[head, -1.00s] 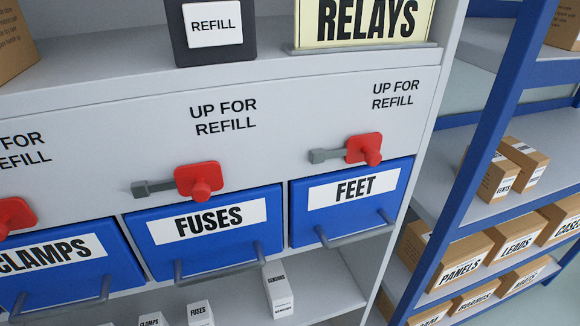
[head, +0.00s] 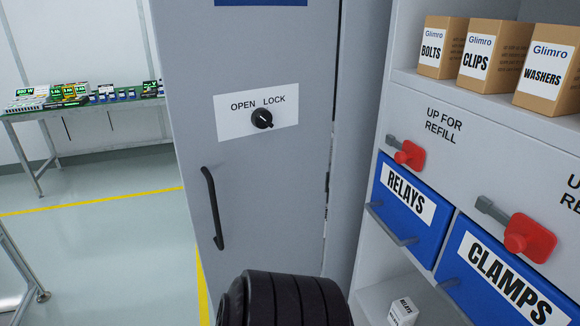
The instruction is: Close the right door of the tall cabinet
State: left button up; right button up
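A tall grey door (head: 262,185) fills the middle left of the head view. It has a dark vertical handle (head: 214,208) near its left edge and a black knob (head: 262,118) on a white OPEN/LOCK plate. Its right edge meets a grey panel (head: 360,130) along a narrow dark gap. Past its left edge only the room shows, so it appears to stand swung out. The cabinet's inside and any other door are not seen. Neither of my grippers is in view.
To the right stands a shelf unit with blue bins RELAYS (head: 408,205) and CLAMPS (head: 500,275), red latches and several cartons above. A table (head: 85,108) with goods stands far left.

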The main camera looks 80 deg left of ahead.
aim_at(256, 198)
jog(key=u, duration=2.8)
